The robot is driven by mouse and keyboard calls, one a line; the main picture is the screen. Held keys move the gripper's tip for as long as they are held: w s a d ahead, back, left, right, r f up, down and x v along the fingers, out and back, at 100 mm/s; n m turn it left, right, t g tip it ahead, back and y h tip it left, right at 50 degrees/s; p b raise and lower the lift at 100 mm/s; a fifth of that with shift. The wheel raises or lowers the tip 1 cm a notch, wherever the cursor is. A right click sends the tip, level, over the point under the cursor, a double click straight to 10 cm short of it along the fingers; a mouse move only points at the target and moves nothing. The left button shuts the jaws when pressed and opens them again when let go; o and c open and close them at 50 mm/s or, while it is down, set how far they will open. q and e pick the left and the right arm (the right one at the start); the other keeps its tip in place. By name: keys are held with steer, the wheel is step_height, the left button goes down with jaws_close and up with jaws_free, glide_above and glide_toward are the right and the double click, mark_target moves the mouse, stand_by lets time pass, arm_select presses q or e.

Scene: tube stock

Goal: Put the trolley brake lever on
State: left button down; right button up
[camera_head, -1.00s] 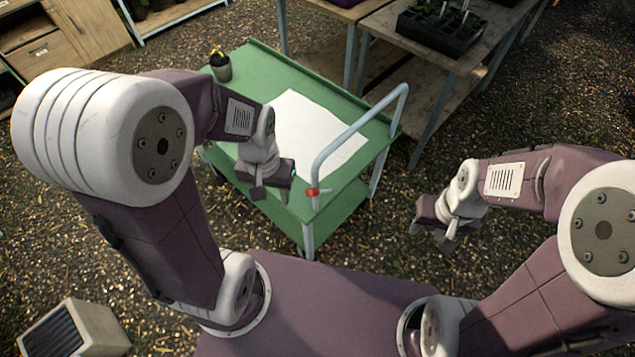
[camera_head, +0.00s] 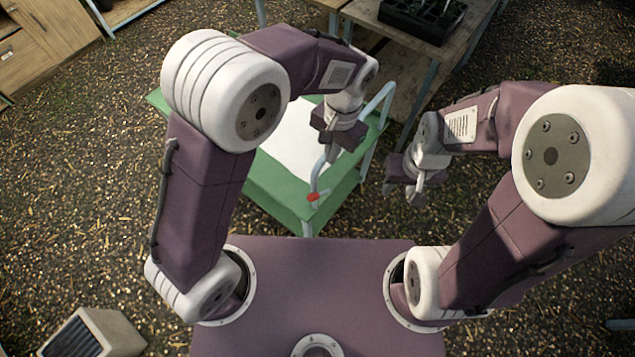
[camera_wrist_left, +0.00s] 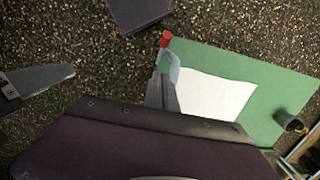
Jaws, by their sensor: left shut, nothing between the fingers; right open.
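The green trolley (camera_head: 277,196) stands in front of me with a white sheet on its top. Its pale blue push handle (camera_head: 378,100) rises along the right side. The small brake lever (camera_head: 313,197) has a red part and sits low at the handle's near end; its red part also shows in the left wrist view (camera_wrist_left: 165,39). My left gripper (camera_head: 331,153) is shut and empty, above the handle and apart from the lever, hiding part of the handle. My right gripper (camera_head: 403,195) is open and empty, right of the trolley.
A wooden table (camera_head: 470,35) with a black plant tray (camera_head: 420,22) stands behind the trolley. A plant pot (camera_wrist_left: 290,122) is on the trolley top in the left wrist view. A beige box (camera_head: 95,335) stands at lower left. The ground right of the trolley is clear.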

arm_select(q)
glide_toward(317, 194)
step_height(317, 194, down, 2)
steer(key=w+d, duration=0.2)
steer(key=f, duration=0.1)
steer(key=s+a+f, duration=0.1)
steer(key=a+f, duration=0.1)
steer(key=shift+s+p, duration=0.25)
steer(key=shift+p, duration=0.1)
steer(key=shift+s+a+f, duration=0.2)
steer(key=shift+s+f, duration=0.1)
steer(key=shift+w, duration=0.1)
